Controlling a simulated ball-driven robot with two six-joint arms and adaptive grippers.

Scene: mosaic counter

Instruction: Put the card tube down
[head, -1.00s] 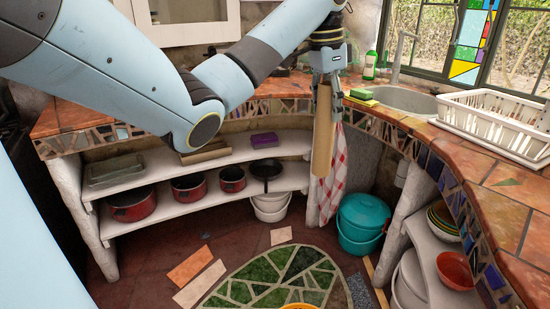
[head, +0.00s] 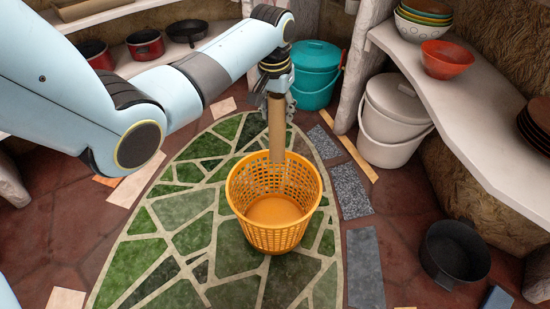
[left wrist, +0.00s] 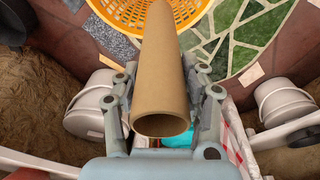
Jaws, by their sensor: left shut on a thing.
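The card tube (head: 277,125) is a plain brown hollow tube. My left gripper (head: 272,98) is shut on it and holds it upright. In the left wrist view the tube (left wrist: 160,85) runs between the fingers (left wrist: 163,100), its open near end facing the camera. In the head view its lower end overlaps the far rim of an orange slatted basket (head: 273,238); I cannot tell how high above or inside the rim it is. The basket looks empty and stands on the floor. Its rim also shows in the left wrist view (left wrist: 188,14). My right gripper is not in view.
A green mosaic (head: 180,240) covers the floor around the basket. A teal bucket (head: 313,75) stands behind the tube, a white lidded bucket (head: 393,125) to its right. A dark pot (head: 455,253) is on the floor at right. A shelf (head: 480,110) holds bowls.

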